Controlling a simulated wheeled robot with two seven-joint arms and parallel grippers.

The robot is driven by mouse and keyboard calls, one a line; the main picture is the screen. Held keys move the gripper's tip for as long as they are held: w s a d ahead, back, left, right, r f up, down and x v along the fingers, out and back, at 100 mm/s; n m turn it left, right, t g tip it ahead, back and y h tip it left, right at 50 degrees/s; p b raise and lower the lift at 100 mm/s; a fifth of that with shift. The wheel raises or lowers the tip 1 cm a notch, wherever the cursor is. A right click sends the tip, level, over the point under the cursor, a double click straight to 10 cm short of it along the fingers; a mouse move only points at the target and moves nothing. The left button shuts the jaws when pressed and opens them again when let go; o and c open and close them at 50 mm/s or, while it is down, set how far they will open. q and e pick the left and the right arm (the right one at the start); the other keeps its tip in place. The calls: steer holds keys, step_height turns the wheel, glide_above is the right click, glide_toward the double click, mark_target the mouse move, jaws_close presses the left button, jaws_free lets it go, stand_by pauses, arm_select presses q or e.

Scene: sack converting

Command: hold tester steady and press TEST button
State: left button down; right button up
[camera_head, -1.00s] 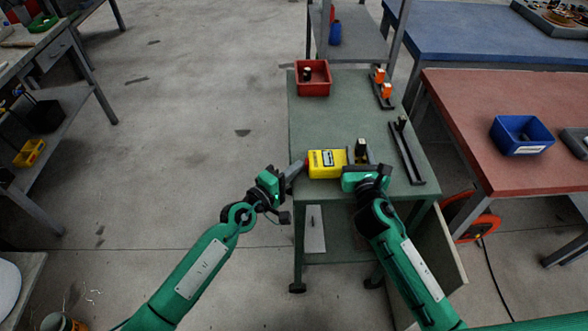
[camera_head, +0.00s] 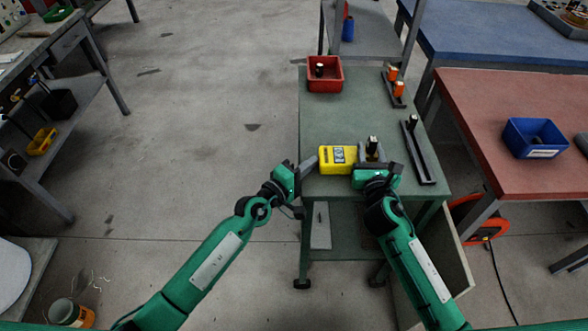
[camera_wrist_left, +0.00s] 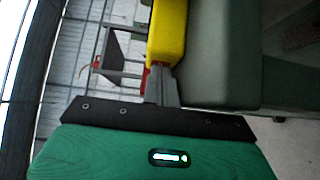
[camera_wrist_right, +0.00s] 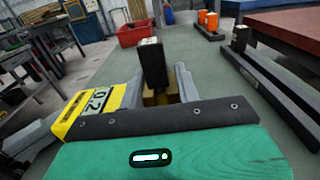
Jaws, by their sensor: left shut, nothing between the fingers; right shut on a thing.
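The yellow tester (camera_head: 338,167) lies on the near part of the green cart top, and its display reads about 0.2 in the right wrist view (camera_wrist_right: 94,104). A black cell (camera_wrist_right: 154,64) with a pale top and a gold lower part stands upright beside the tester's right end. My right gripper (camera_wrist_right: 162,92) is shut on this cell's lower part. My left gripper (camera_head: 313,163) is shut and empty, its fingertips at the tester's left end. In the left wrist view the tester's end (camera_wrist_left: 167,35) is right at the fingertips; a small red part shows there. Contact is unclear.
A red bin (camera_head: 324,86) with a cell inside stands at the cart's far left. Dark racks (camera_head: 420,153) with orange and black cells line the right side. The green cart top (camera_head: 345,118) is clear in the middle. A blue bin (camera_head: 535,152) sits on the red table.

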steer(key=shift+a, duration=0.35)
arm_select(q)
steer(key=w+a+v, duration=0.2)
steer(key=v, duration=1.1)
arm_select(e)
steer(key=shift+d, duration=0.15)
arm_select(q)
steer(key=shift+w+d, duration=0.1)
stand_by(0.9)
arm_select(e)
steer(key=o, duration=1.3)
steer(key=shift+c, duration=0.2)
